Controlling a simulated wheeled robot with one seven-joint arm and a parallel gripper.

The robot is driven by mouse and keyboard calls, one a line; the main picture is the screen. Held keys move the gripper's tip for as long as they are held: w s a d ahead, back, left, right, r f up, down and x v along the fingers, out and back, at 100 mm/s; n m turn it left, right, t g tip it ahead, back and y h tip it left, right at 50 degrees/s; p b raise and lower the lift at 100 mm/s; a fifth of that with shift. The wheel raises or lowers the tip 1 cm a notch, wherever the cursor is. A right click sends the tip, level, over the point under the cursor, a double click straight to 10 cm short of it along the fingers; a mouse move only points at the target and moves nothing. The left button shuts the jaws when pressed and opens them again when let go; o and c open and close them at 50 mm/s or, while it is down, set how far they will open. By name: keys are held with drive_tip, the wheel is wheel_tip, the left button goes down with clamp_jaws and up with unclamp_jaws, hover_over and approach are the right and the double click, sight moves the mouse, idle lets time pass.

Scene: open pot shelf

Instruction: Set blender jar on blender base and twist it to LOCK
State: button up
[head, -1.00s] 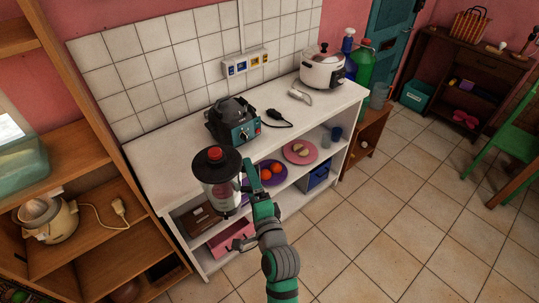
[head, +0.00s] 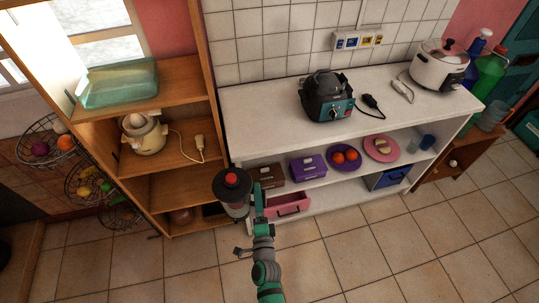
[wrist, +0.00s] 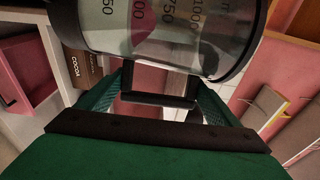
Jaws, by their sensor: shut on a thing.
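The blender jar (head: 236,206) is clear with a black lid and a red cap, and it hangs upright in front of the shelf at lower centre in the head view. My gripper (head: 259,196) is shut on it from the right side, at its handle. In the wrist view the jar (wrist: 170,30) fills the top, with printed volume marks, and my gripper (wrist: 160,98) closes around its black handle. The blender base (head: 328,97), black and teal with a front dial, stands on the white counter, up and right of the jar. The jar and base are apart.
A rice cooker (head: 440,62) stands right of the base on the white shelf unit (head: 262,112). A black plug (head: 372,103) lies beside the base. Lower shelves hold a purple plate (head: 333,163), a pink plate (head: 382,157) and boxes. A wooden shelf (head: 172,104) stands left. The floor in front is clear.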

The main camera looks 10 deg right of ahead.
sight(247, 211)
drive_tip(key=shift+n+y, duration=0.3)
drive_tip(key=shift+y, duration=0.2)
drive_tip(key=shift+w+a+f, duration=0.15)
drive_tip(key=shift+a+f, duration=0.95)
drive_tip(key=shift+f, duration=0.1)
drive_tip(key=shift+w+a+f, duration=0.15)
drive_tip(key=shift+a+f, duration=0.9)
drive_tip(key=shift+f, duration=0.15)
drive_tip(key=shift+a, duration=0.1)
